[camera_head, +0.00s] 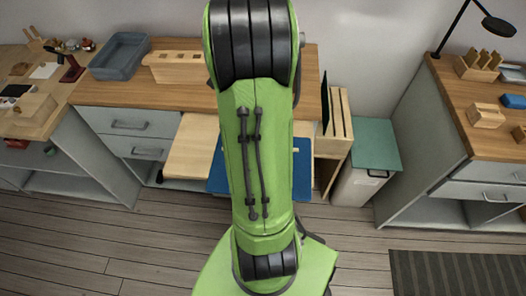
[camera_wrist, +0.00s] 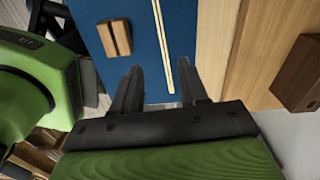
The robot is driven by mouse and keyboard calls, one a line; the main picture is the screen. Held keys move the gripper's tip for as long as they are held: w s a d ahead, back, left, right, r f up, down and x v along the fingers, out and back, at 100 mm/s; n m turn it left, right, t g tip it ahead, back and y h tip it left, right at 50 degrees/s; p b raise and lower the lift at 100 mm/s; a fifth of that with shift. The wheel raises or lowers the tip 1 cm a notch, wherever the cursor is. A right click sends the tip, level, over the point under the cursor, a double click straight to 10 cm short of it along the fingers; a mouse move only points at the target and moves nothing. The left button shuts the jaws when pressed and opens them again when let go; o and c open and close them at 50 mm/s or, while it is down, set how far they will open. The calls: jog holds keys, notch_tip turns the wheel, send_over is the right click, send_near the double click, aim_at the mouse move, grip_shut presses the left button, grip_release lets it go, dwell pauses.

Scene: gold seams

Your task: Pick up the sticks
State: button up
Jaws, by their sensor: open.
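Two thin pale sticks (camera_wrist: 162,42) lie side by side, nearly parallel, on a blue mat (camera_wrist: 190,25) in the wrist view. My gripper (camera_wrist: 159,65) is open and empty, its fingertips pointing toward the mat. In the picture, the near ends of the sticks come between the two fingers, but I cannot tell the height gap. A small wooden block with a dark stripe (camera_wrist: 115,38) lies on the mat left of the sticks. In the head view, my arm covers most of the blue mat (camera_head: 218,178), and the sticks are hidden.
A light wooden board (camera_head: 190,148) sticks out left of the mat. Behind stands a wooden counter (camera_head: 140,92) with a grey-blue bin (camera_head: 120,57) and a slotted wooden block (camera_head: 178,67). A green-lidded bin (camera_head: 375,143) stands right. The floor in front is largely clear.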

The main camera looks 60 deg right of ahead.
notch_tip(320, 180, down, 12)
jog(key=b, duration=0.3)
jog(key=shift+w+d+r, duration=0.1)
jog(key=shift+d+r, duration=0.05)
jog(key=shift+r, duration=0.15)
grip_shut()
